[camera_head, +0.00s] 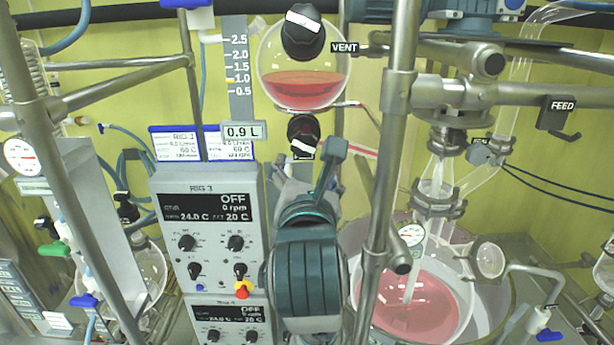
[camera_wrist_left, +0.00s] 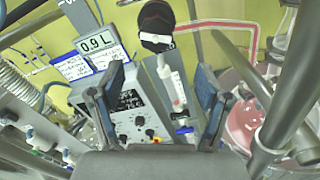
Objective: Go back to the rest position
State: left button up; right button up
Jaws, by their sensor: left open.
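My left gripper (camera_head: 308,168) is in front of the rig, just below a black valve knob (camera_head: 302,128) under the round flask (camera_head: 302,80) of red liquid. In the left wrist view its two fingers (camera_wrist_left: 160,78) are spread wide with nothing held between them. The black knob (camera_wrist_left: 157,25) shows beyond the fingertips, with a pale stem (camera_wrist_left: 175,90) below it. Whether a finger touches the valve I cannot tell. My left forearm hides part of what lies behind it. My right gripper is not in view.
A grey control box (camera_head: 212,215) stands left of my arm. A vertical steel post (camera_head: 388,170) stands close on the right, before the glass reactor (camera_head: 420,300) with pink liquid. Another slanted post (camera_head: 65,170) is at the left. A level scale (camera_head: 238,65) hangs beside the flask.

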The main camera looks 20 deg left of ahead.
pick_arm(q)
jog(key=shift+s+d, duration=0.15)
jog(key=shift+s, duration=0.35)
